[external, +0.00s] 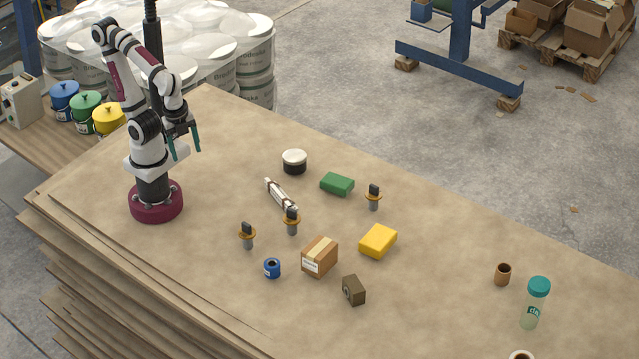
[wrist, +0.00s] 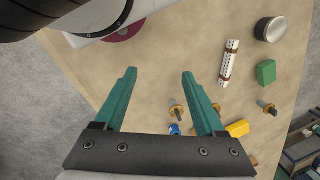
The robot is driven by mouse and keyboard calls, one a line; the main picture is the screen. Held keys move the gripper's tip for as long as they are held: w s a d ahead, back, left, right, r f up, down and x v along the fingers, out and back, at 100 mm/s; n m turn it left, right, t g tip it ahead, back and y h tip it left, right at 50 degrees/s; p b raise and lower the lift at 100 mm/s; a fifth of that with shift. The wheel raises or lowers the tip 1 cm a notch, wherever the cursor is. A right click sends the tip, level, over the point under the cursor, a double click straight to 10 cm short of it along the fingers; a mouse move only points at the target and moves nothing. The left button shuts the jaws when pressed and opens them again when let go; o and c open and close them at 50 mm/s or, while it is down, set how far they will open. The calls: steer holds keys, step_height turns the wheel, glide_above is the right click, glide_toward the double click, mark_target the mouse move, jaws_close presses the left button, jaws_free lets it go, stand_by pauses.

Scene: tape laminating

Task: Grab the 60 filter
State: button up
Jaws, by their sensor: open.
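No number 60 is legible, so I cannot tell which item is the 60 filter. Three small grey posts with orange flanges and black tops stand upright on the table: one at left (external: 247,235), one in the middle (external: 291,222), one at right (external: 374,197). A white perforated cylinder (external: 280,195) lies behind the middle one; it also shows in the wrist view (wrist: 229,62). My gripper (external: 186,156) is open and empty, raised near my base and apart from these items. Its green fingers (wrist: 159,73) point over bare table in the wrist view.
A white-topped dark jar (external: 294,162), green block (external: 337,184), yellow block (external: 378,241), cardboard box (external: 319,257), blue roll (external: 272,268) and brown block (external: 354,290) surround the posts. A teal-capped bottle (external: 535,302) and brown cup (external: 503,274) stand far right. Table between my base and the items is clear.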

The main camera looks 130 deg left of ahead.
steer(key=n+t+h, duration=1)
steer(key=n+t, duration=0.1)
steer(key=n, duration=2.3)
glide_toward(291, 218)
steer(key=w+d+f, duration=0.1)
steer(key=w+f, duration=0.1)
steer(key=w+d+f, duration=0.1)
steer(key=w, duration=0.1)
steer(key=w+d+f, duration=0.2)
steer(key=shift+f, duration=0.35)
jaws_close()
